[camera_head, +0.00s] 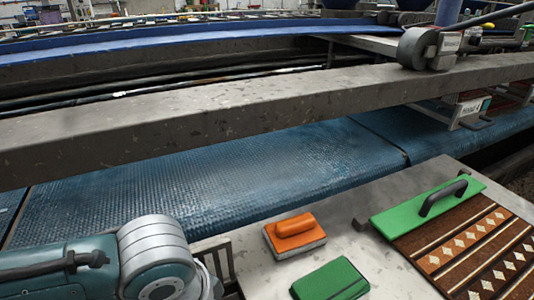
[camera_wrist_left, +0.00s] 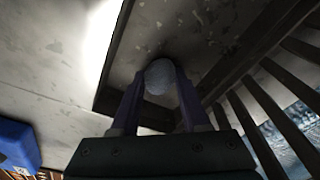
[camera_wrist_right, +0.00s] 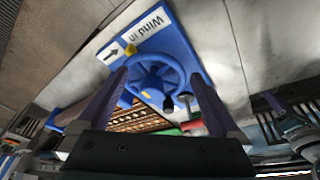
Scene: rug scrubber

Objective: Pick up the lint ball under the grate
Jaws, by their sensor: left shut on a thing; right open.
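In the left wrist view, my left gripper (camera_wrist_left: 159,82) is shut on a pale grey, round lint ball (camera_wrist_left: 159,76) held between its fingertips. The fingers reach into a dark-walled recess, beside the slatted bars of the grate (camera_wrist_left: 268,110). I cannot tell whether the ball touches the recess surface behind it. In the head view the grate (camera_head: 217,262) shows partly behind my left arm; the left gripper and the ball are hidden there. My right gripper (camera_wrist_right: 160,85) is open and empty in the right wrist view, with a blue handwheel beyond its fingers.
The blue handwheel (camera_wrist_right: 158,75) has a "Wind in" label (camera_wrist_right: 148,25). On the grey table (camera_head: 350,235) are an orange-handled brush (camera_head: 295,232), a green block (camera_head: 332,280) and a patterned rug (camera_head: 485,245) under a green clamp bar (camera_head: 410,212). A grey beam (camera_head: 250,110) crosses behind.

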